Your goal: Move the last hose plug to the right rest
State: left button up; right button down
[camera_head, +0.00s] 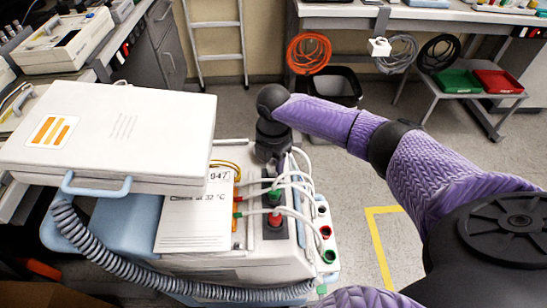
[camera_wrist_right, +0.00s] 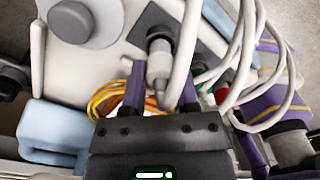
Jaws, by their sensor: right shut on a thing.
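My right gripper (camera_head: 276,165) is over the far end of the dark socket strip on the white pump unit (camera_head: 215,268). In the right wrist view its two fingers (camera_wrist_right: 161,95) are shut around a grey-white hose plug (camera_wrist_right: 158,66) with a white hose. The plug is in front of a dark square socket plate (camera_wrist_right: 152,22); I cannot tell whether it is seated. A green plug (camera_head: 274,194) and a red plug (camera_head: 275,219) stand on the strip nearer. White, red (camera_head: 326,231) and green (camera_head: 329,256) ringed holes line the unit's right edge. My left gripper is out of view.
White hoses (camera_head: 300,185) loop over the strip close to the gripper. A large white case (camera_head: 110,135) and a paper card (camera_head: 195,222) lie to the left. A grey corrugated hose (camera_head: 100,253) hangs in front. Open floor lies to the right.

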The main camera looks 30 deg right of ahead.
jog(key=shift+f+b, duration=0.35)
jog(key=shift+f, duration=0.45)
jog(key=shift+c, duration=2.2)
grip_release()
jog(key=shift+o, duration=0.8)
